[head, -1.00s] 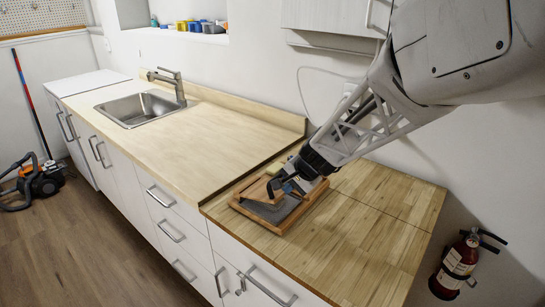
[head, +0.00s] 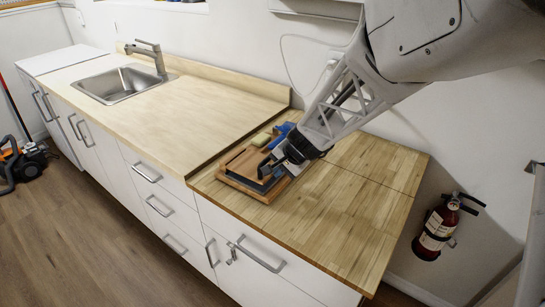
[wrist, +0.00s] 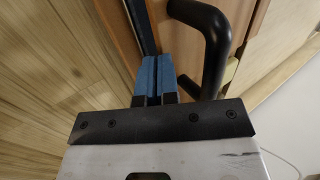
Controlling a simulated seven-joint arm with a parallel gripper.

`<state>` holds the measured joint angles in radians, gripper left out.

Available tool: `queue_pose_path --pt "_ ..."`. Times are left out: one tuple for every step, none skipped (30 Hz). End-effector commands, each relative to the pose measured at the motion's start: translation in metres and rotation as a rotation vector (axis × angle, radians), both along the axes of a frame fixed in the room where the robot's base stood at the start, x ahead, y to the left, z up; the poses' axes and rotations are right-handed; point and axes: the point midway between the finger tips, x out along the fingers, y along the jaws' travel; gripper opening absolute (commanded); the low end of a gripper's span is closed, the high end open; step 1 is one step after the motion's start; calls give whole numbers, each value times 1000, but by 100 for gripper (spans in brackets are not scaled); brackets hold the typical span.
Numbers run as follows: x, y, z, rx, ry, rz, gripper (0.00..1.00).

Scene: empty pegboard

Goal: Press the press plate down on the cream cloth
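A low wooden press stands on the butcher-block counter, its wooden plate (head: 246,163) lying over most of it. A dark grey strip (head: 252,184) shows along its front edge. My gripper (head: 268,172) is low over the press's right side. In the wrist view its two blue fingertips (wrist: 155,72) are nearly together, with only a thin gap and nothing seen between them. A thick black handle (wrist: 212,40) curves just right of the fingertips; contact cannot be told. I cannot make out a cream cloth for certain; the plate and my gripper hide the inside.
A small yellow-green block (head: 261,139) and a blue object (head: 283,130) are behind the press. The butcher-block top (head: 340,200) is clear to the right. A paler counter (head: 185,120) with a sink (head: 122,84) lies left. A fire extinguisher (head: 437,228) hangs at the right.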

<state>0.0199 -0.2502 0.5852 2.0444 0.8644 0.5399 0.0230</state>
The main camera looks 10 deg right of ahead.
Motion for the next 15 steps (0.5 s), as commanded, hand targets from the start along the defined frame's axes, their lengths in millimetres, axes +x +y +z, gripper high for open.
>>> queue_pose_path --pt "0 0 -2 -1 2 0 0" --pt "0 0 -1 -1 2 0 0" --pt "0 0 -1 -1 2 0 0" --pt "0 0 0 -1 2 0 0" --pt "0 0 0 -1 2 0 0" --pt "0 0 2 0 2 0 0" --pt "0 0 3 0 2 0 0" --pt "0 0 5 0 1 -1 0" --pt "0 0 8 -1 1 0 0" --pt "0 0 10 0 0 1 0" --pt "0 0 13 0 0 1 0" --pt "0 0 17 -1 -1 -1 0" --pt "0 0 21 -1 -1 -1 0" --pt "0 0 24 -1 -1 0 0" --pt "1 0 30 -1 -2 1 0"
